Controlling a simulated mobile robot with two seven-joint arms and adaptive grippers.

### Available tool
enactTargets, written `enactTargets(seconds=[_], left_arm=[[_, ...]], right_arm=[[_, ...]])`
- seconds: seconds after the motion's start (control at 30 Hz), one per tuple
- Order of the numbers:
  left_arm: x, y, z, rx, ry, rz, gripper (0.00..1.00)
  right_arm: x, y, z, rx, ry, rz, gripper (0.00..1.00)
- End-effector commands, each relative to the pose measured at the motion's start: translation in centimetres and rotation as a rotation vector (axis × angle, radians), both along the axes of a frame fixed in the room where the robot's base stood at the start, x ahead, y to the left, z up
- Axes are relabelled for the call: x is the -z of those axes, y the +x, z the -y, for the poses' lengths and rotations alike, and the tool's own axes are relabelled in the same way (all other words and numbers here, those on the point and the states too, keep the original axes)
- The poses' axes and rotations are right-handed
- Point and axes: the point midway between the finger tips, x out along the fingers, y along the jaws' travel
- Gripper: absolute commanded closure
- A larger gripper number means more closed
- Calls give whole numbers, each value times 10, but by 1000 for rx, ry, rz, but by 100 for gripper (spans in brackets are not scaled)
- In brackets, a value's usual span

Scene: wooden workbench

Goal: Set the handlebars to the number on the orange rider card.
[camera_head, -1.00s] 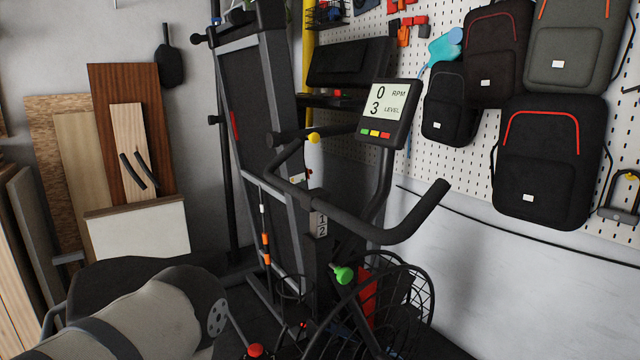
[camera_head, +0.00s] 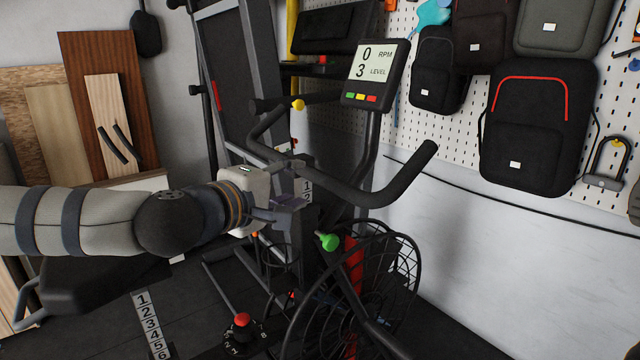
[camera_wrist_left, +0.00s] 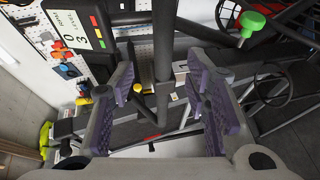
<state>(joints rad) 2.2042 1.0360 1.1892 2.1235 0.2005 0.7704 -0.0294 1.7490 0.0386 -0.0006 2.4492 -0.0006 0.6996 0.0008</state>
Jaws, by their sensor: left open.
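The black handlebars (camera_head: 375,196) stand on an exercise bike and also show in the left wrist view (camera_wrist_left: 163,65). A scale (camera_head: 307,188) on their post shows 1 and 2; the rest of it is hidden. My left gripper (camera_head: 288,202) is open by the left part of the handlebars, in front of the post. In the left wrist view a dark bar of the handlebars runs between the spread purple fingers (camera_wrist_left: 165,92), and no grip shows. A green knob (camera_head: 328,241) sits below, right of the gripper. I cannot make out an orange rider card. My right gripper is not in view.
A console (camera_head: 368,74) reads 0 RPM, 3 LEVEL. A yellow knob (camera_head: 298,104) is by the upper handlebars. A wire-caged flywheel (camera_head: 390,265), a red knob (camera_head: 242,320) and a numbered floor strip (camera_head: 150,322) are lower. Backpacks (camera_head: 540,125) hang at the right.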

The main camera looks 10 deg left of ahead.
Motion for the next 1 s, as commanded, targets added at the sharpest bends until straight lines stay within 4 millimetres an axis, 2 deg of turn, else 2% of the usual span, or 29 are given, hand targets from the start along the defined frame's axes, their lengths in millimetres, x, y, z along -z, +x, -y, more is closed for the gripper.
enactTargets(seconds=[0.03, 0.07, 0.2, 0.33, 0.5, 0.73, 0.77, 0.93, 1.0], left_arm=[[11, 13, 4, 1, 2, -11, 57], [13, 21, 7, 2, 2, -12, 57], [19, 55, 16, 1, 2, -11, 57], [22, 78, 22, 2, 2, -9, 57], [22, 91, 26, 2, 1, -7, 57], [21, 92, 26, 3, 2, -6, 57], [21, 92, 26, 3, 2, -6, 62], [21, 92, 26, 3, 2, -6, 100], [21, 92, 26, 3, 3, -6, 100]], right_arm=[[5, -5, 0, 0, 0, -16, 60], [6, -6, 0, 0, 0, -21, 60], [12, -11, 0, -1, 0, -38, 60], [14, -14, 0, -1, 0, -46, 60], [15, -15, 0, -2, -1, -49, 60], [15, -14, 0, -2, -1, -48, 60], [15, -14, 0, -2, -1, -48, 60], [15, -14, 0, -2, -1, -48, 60], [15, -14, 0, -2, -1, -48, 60]])
